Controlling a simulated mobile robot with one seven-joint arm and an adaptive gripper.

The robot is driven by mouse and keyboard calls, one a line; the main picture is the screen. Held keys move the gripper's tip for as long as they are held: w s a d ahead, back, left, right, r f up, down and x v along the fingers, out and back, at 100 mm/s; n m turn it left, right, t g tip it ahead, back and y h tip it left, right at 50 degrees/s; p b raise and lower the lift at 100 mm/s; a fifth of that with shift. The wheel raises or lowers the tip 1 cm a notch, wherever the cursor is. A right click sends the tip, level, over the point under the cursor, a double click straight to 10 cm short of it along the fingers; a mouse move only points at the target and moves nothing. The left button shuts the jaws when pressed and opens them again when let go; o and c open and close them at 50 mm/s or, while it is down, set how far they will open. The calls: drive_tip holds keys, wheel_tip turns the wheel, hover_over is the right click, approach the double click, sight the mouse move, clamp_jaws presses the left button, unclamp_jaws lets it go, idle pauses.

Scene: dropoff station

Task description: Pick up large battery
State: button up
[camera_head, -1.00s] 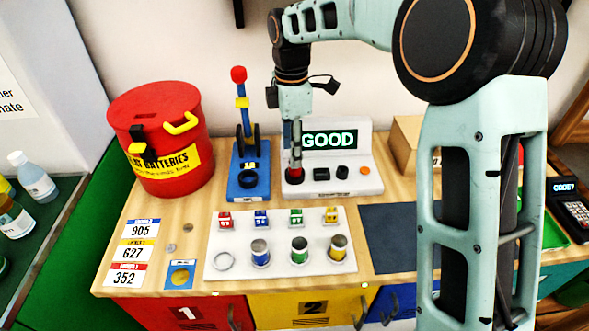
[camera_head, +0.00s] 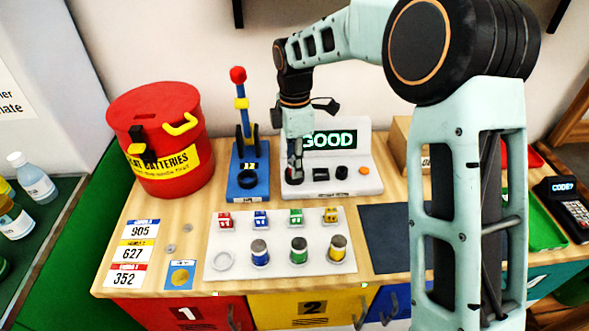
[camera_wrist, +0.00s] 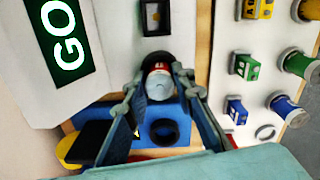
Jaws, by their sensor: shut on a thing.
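A large red battery with a silver top (camera_wrist: 158,84) stands in the round black socket of the white tester (camera_head: 365,182). The tester's display (camera_head: 329,140) reads GOOD. My gripper (camera_head: 294,172) points down over the socket. In the wrist view its two fingers are on either side of the battery's upper part, closed on it. In the head view the fingers hide most of the battery. Blue (camera_head: 260,253), green (camera_head: 299,251) and yellow (camera_head: 338,249) large batteries stand on the white tray (camera_head: 225,282), beside an empty ring (camera_head: 223,261).
A blue lever press (camera_head: 248,180) stands just left of the tester. A red battery bin (camera_head: 160,140) is at the left. Small coloured batteries sit along the tray's back. A dark mat (camera_head: 388,235) lies right of the tray. A cardboard box (camera_head: 399,140) stands behind my arm.

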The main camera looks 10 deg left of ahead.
clamp_jaws()
drive_tip(key=shift+r, duration=0.2)
drive_tip(key=shift+r, duration=0.3)
wheel_tip(320, 180, up, 2)
drive_tip(key=shift+r, duration=0.1)
drive_tip(key=s+d+r+b, duration=0.1)
drive_tip(key=s+d+r, duration=0.6)
drive_tip(key=s+r, duration=0.3)
drive_tip(key=shift+s, duration=1.1)
